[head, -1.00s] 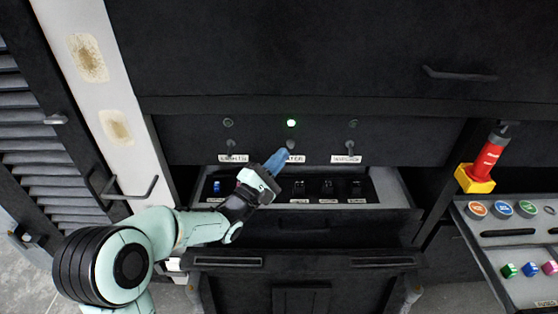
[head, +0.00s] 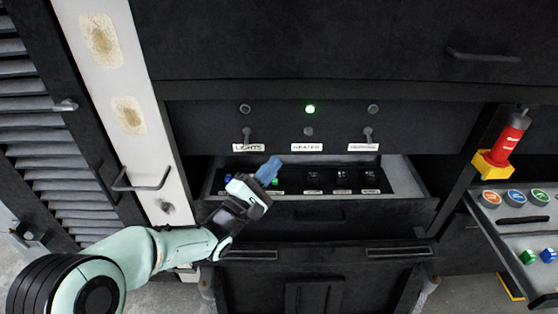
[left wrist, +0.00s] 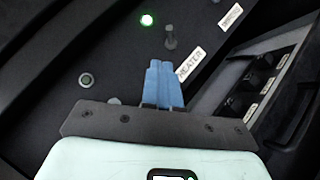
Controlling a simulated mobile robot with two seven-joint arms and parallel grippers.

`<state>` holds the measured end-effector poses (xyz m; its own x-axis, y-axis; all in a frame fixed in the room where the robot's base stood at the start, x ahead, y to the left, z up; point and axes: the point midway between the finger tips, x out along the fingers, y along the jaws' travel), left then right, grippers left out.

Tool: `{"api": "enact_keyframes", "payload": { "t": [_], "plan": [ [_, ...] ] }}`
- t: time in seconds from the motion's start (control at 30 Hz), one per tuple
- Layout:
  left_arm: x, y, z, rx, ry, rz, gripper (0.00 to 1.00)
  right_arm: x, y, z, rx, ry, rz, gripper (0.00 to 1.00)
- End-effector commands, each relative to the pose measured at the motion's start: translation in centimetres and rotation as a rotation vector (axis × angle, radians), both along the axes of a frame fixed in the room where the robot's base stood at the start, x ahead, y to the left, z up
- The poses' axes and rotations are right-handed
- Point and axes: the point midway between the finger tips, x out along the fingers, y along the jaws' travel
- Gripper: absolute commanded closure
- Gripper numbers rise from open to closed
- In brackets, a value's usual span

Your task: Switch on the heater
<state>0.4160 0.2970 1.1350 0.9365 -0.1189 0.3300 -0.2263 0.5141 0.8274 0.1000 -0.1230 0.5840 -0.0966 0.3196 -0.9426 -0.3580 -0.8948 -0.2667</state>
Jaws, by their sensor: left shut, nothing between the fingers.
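The heater switch (head: 308,131) is a small lever on the dark panel, above the HEATER label (head: 306,147). Its lever looks tipped up or toward me, while its neighbours hang down. The round heater lamp (head: 310,109) above it glows green. In the left wrist view the lit lamp (left wrist: 147,20), switch (left wrist: 171,38) and label (left wrist: 190,63) sit just beyond my fingertips. My left gripper (head: 268,170) has blue fingers, shut and empty, below and left of the HEATER label and apart from the switch. My right gripper is not in view.
The LIGHTS switch (head: 247,134) and a third switch (head: 368,134) flank the heater one; their lamps are dark. An open drawer (head: 405,178) with several black switches juts out below. A red-and-yellow handle (head: 505,145) and a button tray (head: 520,222) stand at right.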

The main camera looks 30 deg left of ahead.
Motion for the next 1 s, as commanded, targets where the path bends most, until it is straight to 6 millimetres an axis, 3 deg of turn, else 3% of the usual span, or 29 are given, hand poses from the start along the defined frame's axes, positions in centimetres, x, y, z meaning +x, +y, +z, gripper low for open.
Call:
{"api": "enact_keyframes", "payload": {
  "t": [0.1, 0.3, 1.0],
  "plan": [
    [-2.4, 0.2, -0.2, 0.001, -0.001, 0.002, 1.0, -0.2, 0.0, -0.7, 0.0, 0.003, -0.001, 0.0],
    [-4.3, 0.4, -0.3, 0.0, -0.001, 0.0, 1.0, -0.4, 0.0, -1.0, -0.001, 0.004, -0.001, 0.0],
    [-4.6, 0.4, -0.3, 0.0, 0.0, 0.0, 1.0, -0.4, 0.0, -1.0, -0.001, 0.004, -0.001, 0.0]
  ]
}}
